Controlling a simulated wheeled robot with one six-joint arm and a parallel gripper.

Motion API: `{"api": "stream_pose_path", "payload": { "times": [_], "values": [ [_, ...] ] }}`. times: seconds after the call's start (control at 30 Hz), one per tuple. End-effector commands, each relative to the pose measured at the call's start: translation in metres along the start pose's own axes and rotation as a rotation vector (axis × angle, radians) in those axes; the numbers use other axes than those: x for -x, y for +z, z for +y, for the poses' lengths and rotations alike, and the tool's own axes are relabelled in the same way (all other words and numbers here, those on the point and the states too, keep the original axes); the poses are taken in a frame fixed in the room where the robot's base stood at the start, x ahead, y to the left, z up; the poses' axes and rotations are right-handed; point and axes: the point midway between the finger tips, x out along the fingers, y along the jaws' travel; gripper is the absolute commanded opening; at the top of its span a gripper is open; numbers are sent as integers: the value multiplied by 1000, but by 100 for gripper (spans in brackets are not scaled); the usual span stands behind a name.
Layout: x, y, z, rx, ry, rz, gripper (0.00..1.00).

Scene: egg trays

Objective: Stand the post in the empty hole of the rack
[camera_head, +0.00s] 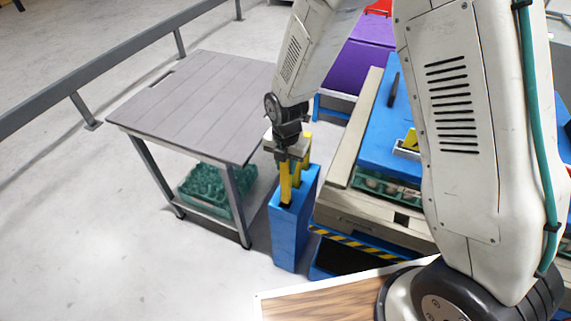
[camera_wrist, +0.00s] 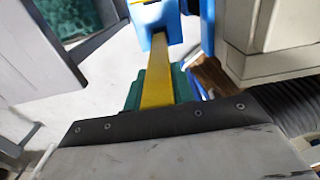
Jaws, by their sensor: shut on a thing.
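My gripper (camera_head: 287,158) is shut on a yellow post (camera_head: 285,188), which hangs down below the fingers. The blue rack (camera_head: 290,242) stands upright on the floor under it. The post's lower end is at the rack's top near a dark hole (camera_head: 286,206); I cannot tell whether it is inside. More yellow (camera_head: 306,153) shows behind the gripper, partly hidden. In the wrist view the held post (camera_wrist: 158,72) runs from between the green fingers (camera_wrist: 156,92) toward the blue rack (camera_wrist: 145,22) at the top edge.
A grey slatted table (camera_head: 195,100) stands left of the rack, with a green egg tray (camera_head: 190,205) on its lower shelf. A beige and blue machine (camera_head: 370,228) with a striped edge is close on the right. A purple box (camera_head: 358,68) is behind. The front left floor is clear.

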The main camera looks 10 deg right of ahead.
Motion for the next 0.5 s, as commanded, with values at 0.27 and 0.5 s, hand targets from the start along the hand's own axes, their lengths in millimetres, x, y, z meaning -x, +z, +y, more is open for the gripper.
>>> {"api": "stream_pose_path", "payload": {
  "times": [0.27,0.5],
  "values": [
    [0,0,0,0,0,0,0],
    [-6,0,0,0,-1,1,0]
  ]
}}
